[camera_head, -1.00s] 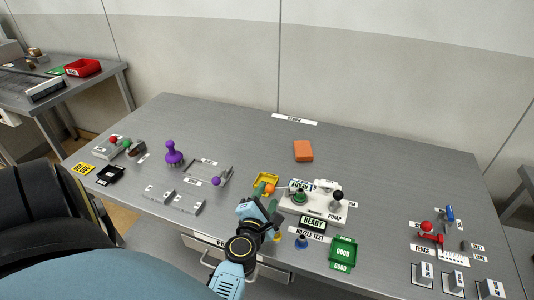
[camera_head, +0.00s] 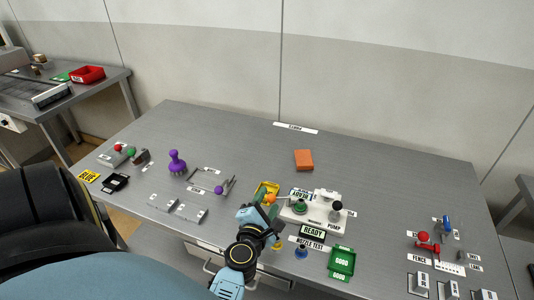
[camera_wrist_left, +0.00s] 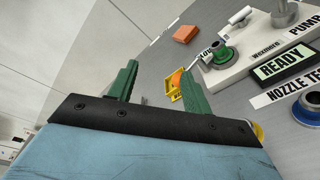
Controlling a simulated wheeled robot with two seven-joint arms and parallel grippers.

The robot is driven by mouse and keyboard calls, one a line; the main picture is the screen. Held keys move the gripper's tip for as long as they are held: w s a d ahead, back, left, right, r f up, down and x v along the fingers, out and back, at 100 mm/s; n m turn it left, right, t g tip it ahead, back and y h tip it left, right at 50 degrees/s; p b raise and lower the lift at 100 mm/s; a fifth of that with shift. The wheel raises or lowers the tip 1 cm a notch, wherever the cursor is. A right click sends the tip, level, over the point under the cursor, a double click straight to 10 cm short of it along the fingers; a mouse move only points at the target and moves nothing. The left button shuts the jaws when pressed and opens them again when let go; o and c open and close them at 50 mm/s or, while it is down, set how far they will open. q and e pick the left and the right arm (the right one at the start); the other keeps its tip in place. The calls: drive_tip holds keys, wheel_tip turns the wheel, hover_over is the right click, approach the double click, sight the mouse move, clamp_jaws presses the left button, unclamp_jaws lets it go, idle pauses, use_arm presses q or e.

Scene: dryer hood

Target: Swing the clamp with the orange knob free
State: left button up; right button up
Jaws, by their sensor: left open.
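The clamp's orange knob (camera_head: 269,198) is by the yellow tray (camera_head: 262,186), left of the white pump block. It also shows in the left wrist view (camera_wrist_left: 177,76), partly hidden by one finger. The rest of the clamp is mostly hidden, so I cannot tell its angle. My left gripper (camera_head: 265,206) has green fingers and is close to the knob. In the left wrist view the fingers (camera_wrist_left: 160,85) stand wide apart with nothing held. The knob appears beside the right-hand finger; I cannot tell whether they touch. My right gripper is not in view.
The white pump block (camera_head: 315,212) with a green-based fitting (camera_head: 300,207) stands right of the gripper. A READY sign (camera_head: 313,231), a blue nozzle (camera_head: 301,251) and a green tray (camera_head: 342,260) are nearer the front. Purple-knobbed parts (camera_head: 219,189) stand left. The table's back is mostly clear.

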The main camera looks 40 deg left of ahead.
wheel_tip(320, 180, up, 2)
drive_tip(key=shift+p, duration=0.65)
